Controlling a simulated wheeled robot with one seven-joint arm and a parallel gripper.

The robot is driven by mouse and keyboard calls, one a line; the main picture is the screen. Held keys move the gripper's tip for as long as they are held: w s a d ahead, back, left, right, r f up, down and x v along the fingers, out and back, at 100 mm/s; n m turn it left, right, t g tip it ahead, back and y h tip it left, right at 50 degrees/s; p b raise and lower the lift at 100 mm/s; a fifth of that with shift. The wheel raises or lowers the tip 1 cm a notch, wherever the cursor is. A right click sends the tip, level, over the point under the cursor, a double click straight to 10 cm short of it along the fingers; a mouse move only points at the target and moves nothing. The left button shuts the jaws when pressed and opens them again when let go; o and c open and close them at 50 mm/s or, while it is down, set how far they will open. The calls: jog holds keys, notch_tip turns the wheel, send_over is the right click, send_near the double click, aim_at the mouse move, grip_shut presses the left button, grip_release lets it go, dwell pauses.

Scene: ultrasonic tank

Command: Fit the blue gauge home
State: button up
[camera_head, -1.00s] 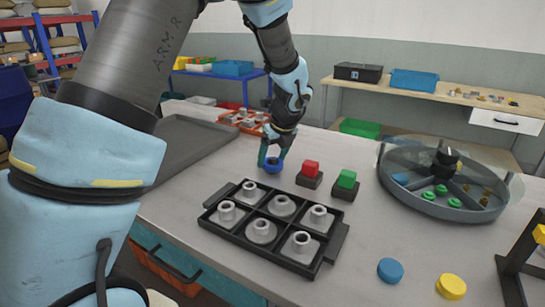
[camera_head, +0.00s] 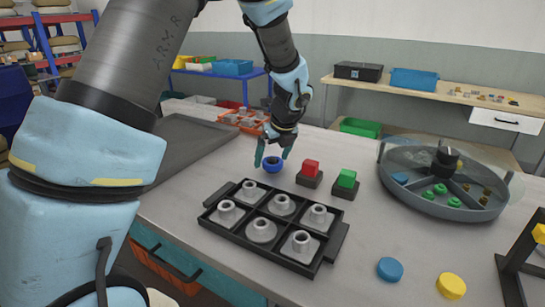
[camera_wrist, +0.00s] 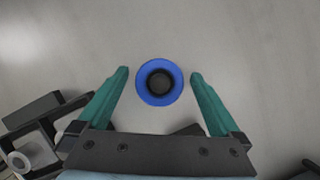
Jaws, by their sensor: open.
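A blue ring-shaped piece (camera_head: 272,168), which I take for the blue gauge, stands on the grey table beyond the black tray. In the wrist view the blue ring (camera_wrist: 146,92) has a dark round centre; I cannot tell whether that is a hole or a peg. My gripper (camera_head: 272,158) is over it, fingers pointing down. The wrist view shows my open gripper (camera_wrist: 160,73) with its green fingers on either side of the ring, with a gap on each side.
A red block (camera_head: 311,168) and a green block (camera_head: 347,179) sit on dark bases to the right. A black tray (camera_head: 332,243) holds several grey collared pieces. A round clear-walled tank (camera_head: 432,207) stands at right. Blue (camera_head: 390,270) and yellow (camera_head: 451,286) discs lie in front.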

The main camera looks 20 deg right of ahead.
jog(key=b+v, duration=0.1)
jog(key=v, duration=0.9)
jog(key=shift+r, duration=0.35)
jog(key=shift+s, duration=0.1)
jog(key=a+f+n+g, duration=0.1)
jog(key=a+n, duration=0.6)
jog(key=a, duration=0.1)
jog(key=s+a+f+n+g, duration=0.1)
jog(key=a+f+n, duration=0.1)
jog(key=a+n, duration=0.5)
jog(key=s+a+f+n, duration=0.1)
jog(key=a+f+n, duration=0.1)
jog(key=a+n, duration=0.5)
jog(key=shift+s+a+f+n+g, duration=0.1)
jog(key=shift+a+n+g, duration=0.1)
jog(key=shift+a, duration=0.55)
jog(key=shift+s+a+f+n+g, duration=0.1)
jog(key=shift+a+g, duration=0.1)
jog(key=shift+a, duration=0.55)
jog(key=s+a+f+n+h, duration=0.1)
jog(key=s+a+f+n, duration=0.1)
jog(key=s+a+n, duration=0.3)
jog(key=a+n, duration=0.3)
jog(key=n, duration=0.3)
jog(key=shift+s+n, duration=0.3)
jog(key=shift+s, duration=0.05)
